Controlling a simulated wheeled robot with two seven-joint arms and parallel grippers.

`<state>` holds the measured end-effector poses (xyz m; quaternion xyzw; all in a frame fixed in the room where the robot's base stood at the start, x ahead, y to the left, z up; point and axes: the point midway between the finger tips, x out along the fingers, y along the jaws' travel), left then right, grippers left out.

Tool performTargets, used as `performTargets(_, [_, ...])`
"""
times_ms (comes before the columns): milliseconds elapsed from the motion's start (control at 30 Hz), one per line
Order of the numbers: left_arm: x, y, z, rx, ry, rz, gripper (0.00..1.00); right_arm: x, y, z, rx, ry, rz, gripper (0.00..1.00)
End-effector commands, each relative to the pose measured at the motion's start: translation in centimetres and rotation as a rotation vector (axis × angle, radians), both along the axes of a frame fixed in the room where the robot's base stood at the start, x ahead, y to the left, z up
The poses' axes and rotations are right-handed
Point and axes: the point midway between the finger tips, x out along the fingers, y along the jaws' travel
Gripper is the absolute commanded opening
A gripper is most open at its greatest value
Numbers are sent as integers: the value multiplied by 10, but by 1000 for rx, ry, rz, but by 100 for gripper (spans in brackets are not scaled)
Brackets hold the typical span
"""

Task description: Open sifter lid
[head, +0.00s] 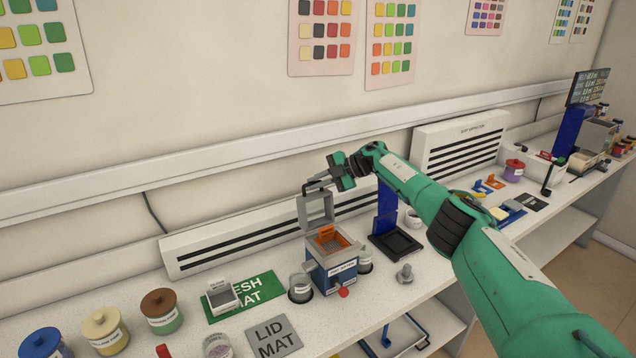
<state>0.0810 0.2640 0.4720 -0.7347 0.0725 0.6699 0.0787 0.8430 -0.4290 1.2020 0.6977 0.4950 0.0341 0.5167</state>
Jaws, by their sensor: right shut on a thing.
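The sifter (332,272) is a grey box with a blue front and an orange part inside its open top, standing mid-counter. Its lid (302,212), a grey square frame, stands roughly upright above the box's back left edge. Whether the lid touches the box at a hinge is too small to tell. My right gripper (309,187) is at the upper edge of the lid and is shut on it. My right arm reaches in from the lower right. My left gripper is not in view.
A grey lid mat (287,333) lies in front, bare. Glass jars (300,290) flank the sifter closely. A blue stand (386,205) and a grey knobbed piece (404,274) are to the right. Lidded jars (160,315) stand left.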

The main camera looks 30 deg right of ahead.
Motion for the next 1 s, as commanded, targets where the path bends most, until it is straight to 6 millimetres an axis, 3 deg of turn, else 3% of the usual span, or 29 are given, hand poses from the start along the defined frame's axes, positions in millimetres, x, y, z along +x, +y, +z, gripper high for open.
performTargets(33, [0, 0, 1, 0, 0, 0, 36, 4, -1, 13, 10, -21, -9, 0])
performTargets(67, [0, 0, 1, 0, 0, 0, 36, 4, -1, 13, 10, -21, -9, 0])
performTargets(100, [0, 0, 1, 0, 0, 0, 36, 4, -1, 13, 10, -21, -9, 12])
performTargets(200, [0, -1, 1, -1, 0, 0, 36, 3, -1, 12, 8, -19, -8, 32])
performTargets(633, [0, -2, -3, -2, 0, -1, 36, -1, -6, 7, 3, -11, -5, 32])
performTargets(767, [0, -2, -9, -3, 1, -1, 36, -9, -18, 13, 2, -11, -5, 32])
performTargets(1000, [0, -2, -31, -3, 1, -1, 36, -36, -56, 36, 3, -14, -6, 32])
